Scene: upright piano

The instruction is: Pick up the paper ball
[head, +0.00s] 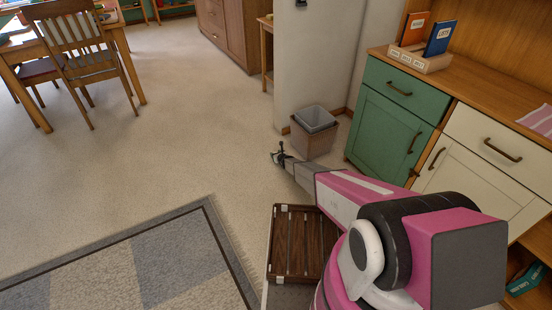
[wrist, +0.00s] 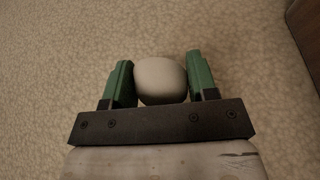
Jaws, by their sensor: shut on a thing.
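In the wrist view, the paper ball (wrist: 161,80) is a pale, whitish rounded lump. It sits between the two green fingers of my gripper (wrist: 161,83), which touch it on both sides. My gripper is shut on it. Speckled beige floor fills the background; how high the ball is above it I cannot tell. In the head view my gripper (head: 279,154) is small and dark at the end of my arm, left of the waste basket. The ball cannot be made out there.
A wicker basket (head: 313,137) with a grey liner stands by the wall corner, close to my gripper. Green (head: 390,110) and white (head: 487,160) cabinets stand at right. A chair (head: 76,50) and table are at upper left. A checkered rug (head: 140,262) lies at lower left. The middle floor is clear.

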